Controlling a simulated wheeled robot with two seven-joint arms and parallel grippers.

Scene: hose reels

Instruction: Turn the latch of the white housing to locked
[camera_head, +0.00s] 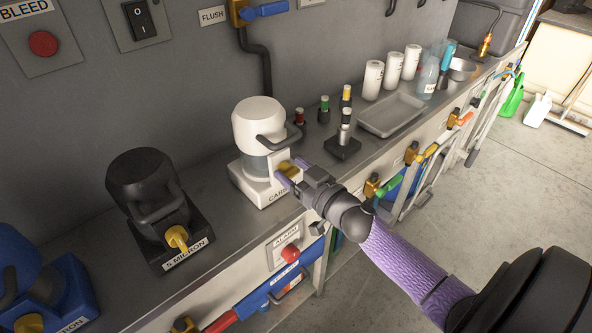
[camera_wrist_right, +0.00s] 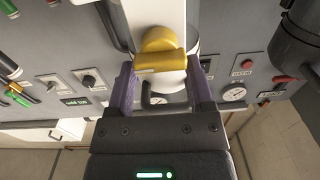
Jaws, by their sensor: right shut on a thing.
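The white housing (camera_head: 261,127) stands on the bench in the middle of the head view, with a dark handle across its front and a label on its base. Its yellow latch (camera_head: 287,168) is at the front right of the base. My right gripper (camera_head: 290,174) reaches in from the lower right with its purple fingers at the latch, shut on it. In the right wrist view the yellow latch (camera_wrist_right: 160,52) shows between the two purple fingers; the latch's exact angle is hard to tell. My left gripper is not in view.
A black housing (camera_head: 146,190) labelled 5 MICRON, with a yellow latch, stands to the left, and a blue housing (camera_head: 70,285) at the lower left. A grey tray (camera_head: 391,115) and white canisters (camera_head: 373,80) are to the right. A red alarm button (camera_head: 290,252) is below the bench edge.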

